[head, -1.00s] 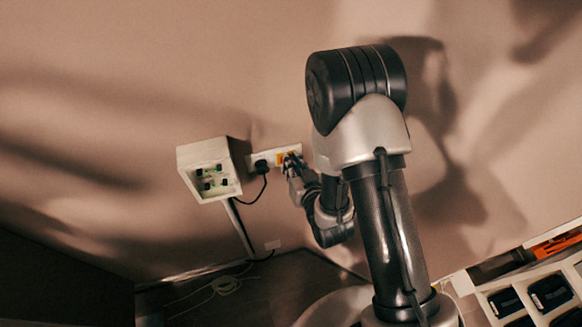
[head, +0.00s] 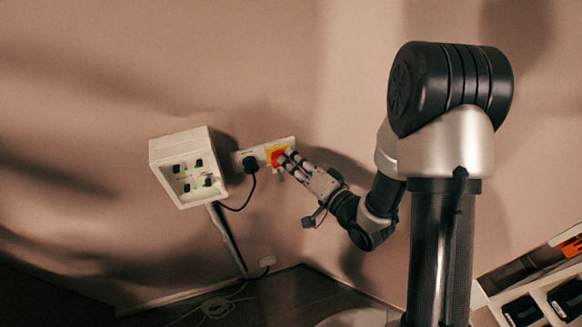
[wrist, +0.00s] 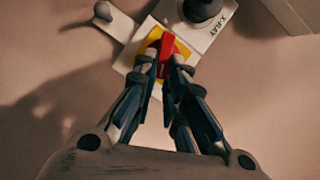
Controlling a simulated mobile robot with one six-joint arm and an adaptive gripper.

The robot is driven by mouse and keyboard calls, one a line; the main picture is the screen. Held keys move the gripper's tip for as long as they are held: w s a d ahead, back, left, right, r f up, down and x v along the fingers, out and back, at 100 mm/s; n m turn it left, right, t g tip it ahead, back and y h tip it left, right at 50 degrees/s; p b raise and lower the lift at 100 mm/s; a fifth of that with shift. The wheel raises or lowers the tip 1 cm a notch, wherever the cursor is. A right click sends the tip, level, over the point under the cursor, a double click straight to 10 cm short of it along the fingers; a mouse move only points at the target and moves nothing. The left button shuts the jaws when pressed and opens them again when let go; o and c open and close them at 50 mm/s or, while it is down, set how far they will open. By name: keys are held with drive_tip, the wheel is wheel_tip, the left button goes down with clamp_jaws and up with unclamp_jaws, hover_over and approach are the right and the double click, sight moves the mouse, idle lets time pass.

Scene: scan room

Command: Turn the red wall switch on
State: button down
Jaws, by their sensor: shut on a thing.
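The red wall switch (head: 279,157) is a red knob on a yellow plate, set in a white wall panel. In the wrist view the red knob (wrist: 167,46) stands between my fingertips, with the yellow plate (wrist: 150,32) around it. My gripper (head: 287,160) reaches in from the right, and its fingers are shut on the red knob. It also shows in the wrist view (wrist: 164,62). The fingertips hide part of the knob and the lower part of the plate.
A black plug (head: 250,164) with a cable sits left of the switch, near an "X-RAY" label in the wrist view. A white box (head: 185,170) with several black items and green lights juts from the wall further left. White trays (head: 535,290) stand at lower right.

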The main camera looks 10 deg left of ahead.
drive_tip(key=m+y+b, duration=0.1)
drive_tip(key=m, duration=0.1)
drive_tip(key=f+m+b, duration=0.1)
drive_tip(key=m+b, duration=0.1)
drive_tip(key=shift+w+d+t+y, duration=0.1)
drive_tip(key=shift+w+t+y, duration=0.05)
drive_tip(key=shift+t+y, duration=0.2)
idle(0.4)
drive_tip(key=c, duration=1.6)
unclamp_jaws()
drive_tip(key=shift+c, duration=0.2)
drive_tip(key=v, duration=0.7)
drive_tip(key=shift+d, duration=0.2)
drive_tip(key=shift+f, duration=0.1)
